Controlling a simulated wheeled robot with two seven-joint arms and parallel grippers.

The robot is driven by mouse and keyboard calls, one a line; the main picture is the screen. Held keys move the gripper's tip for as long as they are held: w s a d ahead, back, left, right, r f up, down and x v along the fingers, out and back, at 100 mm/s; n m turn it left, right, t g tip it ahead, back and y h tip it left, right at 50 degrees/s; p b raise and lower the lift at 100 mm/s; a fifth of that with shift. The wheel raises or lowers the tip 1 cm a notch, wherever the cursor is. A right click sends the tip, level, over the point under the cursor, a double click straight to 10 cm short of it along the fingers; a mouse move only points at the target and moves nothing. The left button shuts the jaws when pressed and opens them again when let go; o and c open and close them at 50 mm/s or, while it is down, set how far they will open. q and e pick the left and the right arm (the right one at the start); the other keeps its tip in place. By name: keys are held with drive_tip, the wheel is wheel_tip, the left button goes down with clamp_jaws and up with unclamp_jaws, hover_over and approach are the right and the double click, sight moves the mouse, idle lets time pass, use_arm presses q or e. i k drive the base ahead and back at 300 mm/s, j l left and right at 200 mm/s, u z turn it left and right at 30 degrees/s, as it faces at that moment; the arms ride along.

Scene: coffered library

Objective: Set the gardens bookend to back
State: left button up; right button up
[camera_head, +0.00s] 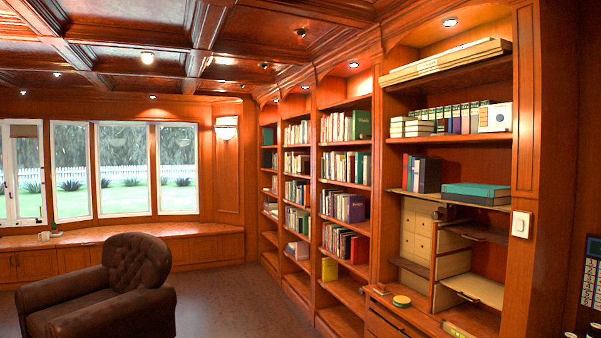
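I cannot tell for sure which thing is the gardens bookend. A cream block with a round mark (495,117) stands at the right end of a row of green-and-white volumes (457,119) on an upper shelf of the nearest bookcase. On the shelf below, a few upright dark and red books (421,174) stand at the left, and a teal book (475,190) lies flat on other books at the right. A yellow block (329,269) stands on a low shelf of the bookcase farther left. Neither of my grippers is in view.
Below the nearest shelves is an open cabinet with small drawers (417,228) and pulled-out trays (474,290). A round yellow-green tin (401,301) sits on the ledge. A brown leather armchair (100,290) stands at left; the floor (225,305) between it and the bookcases is clear.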

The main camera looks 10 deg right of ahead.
sight(307, 164)
drive_tip(key=i+l+z, duration=0.1)
drive_tip(key=i+z, duration=0.2)
drive_tip(key=i, duration=0.55)
drive_tip(key=i+z, duration=0.3)
drive_tip(key=i, duration=0.6)
drive_tip(key=i+u, duration=0.15)
drive_tip(key=i, duration=0.5)
drive_tip(key=i+u, duration=0.15)
drive_tip(key=i, duration=0.5)
drive_tip(key=i+l+u, duration=0.15)
drive_tip(key=i, duration=0.5)
drive_tip(key=i+u, duration=0.35)
drive_tip(key=i, duration=0.5)
drive_tip(key=i+l+u, duration=0.1)
drive_tip(key=i+u, duration=0.2)
drive_tip(key=i, duration=0.55)
drive_tip(key=i+j+z, duration=0.1)
drive_tip(key=i, duration=0.45)
drive_tip(key=i+j, duration=0.15)
drive_tip(key=i, duration=0.4)
drive_tip(key=i+j+z, duration=0.15)
drive_tip(key=i, duration=0.45)
